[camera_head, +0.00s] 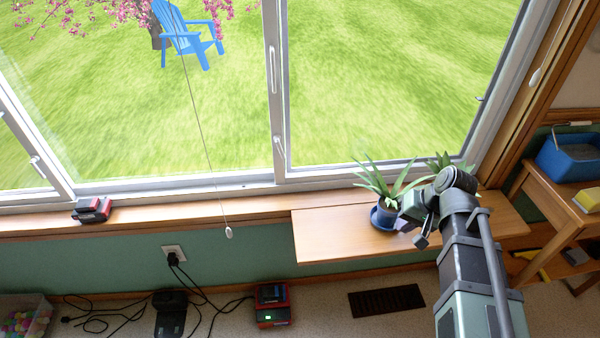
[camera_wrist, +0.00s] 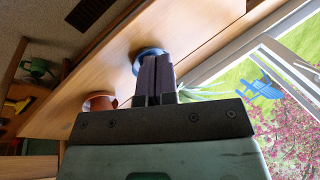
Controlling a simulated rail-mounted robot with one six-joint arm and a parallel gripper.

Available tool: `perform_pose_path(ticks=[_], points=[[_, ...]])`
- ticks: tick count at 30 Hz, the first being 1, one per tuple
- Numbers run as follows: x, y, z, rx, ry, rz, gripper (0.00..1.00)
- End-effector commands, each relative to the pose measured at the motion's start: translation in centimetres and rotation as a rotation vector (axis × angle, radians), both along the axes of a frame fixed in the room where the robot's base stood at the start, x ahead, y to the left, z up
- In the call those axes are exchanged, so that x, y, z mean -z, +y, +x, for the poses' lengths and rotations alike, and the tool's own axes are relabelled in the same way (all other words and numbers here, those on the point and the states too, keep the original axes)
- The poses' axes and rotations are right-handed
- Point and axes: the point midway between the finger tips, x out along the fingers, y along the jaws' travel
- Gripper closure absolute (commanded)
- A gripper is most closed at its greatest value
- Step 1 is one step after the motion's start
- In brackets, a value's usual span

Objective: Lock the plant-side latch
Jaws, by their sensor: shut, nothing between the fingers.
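A white window latch (camera_head: 279,147) shows low on the frame's middle upright, left of the plant. Another latch handle (camera_head: 38,167) is on the left sash. The potted plant (camera_head: 384,183) stands in a blue pot on a wooden shelf below the right pane. My gripper (camera_head: 402,222) is beside the pot, apart from every latch. In the wrist view my gripper (camera_wrist: 157,62) is shut and empty, with the blue pot (camera_wrist: 147,54) just beyond its fingertips.
The wooden shelf (camera_head: 330,238) juts out under the window, mostly bare. A pull cord (camera_head: 228,232) hangs in front of the left pane. Red and black batteries (camera_head: 93,210) lie on the sill. A terracotta pot (camera_wrist: 99,102) stands on the shelf in the wrist view.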

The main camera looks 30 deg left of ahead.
Motion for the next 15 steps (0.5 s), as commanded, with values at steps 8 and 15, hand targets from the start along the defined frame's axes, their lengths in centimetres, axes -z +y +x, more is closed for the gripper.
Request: perform_pose_path(ticks=[8, 15], points=[[-0.8, 23.3, 7.9, 0.011, 0.095, 0.855, 1.0], [-3.2, 23.8, 8.8, 0.075, 0.099, 0.986, 1.0]])
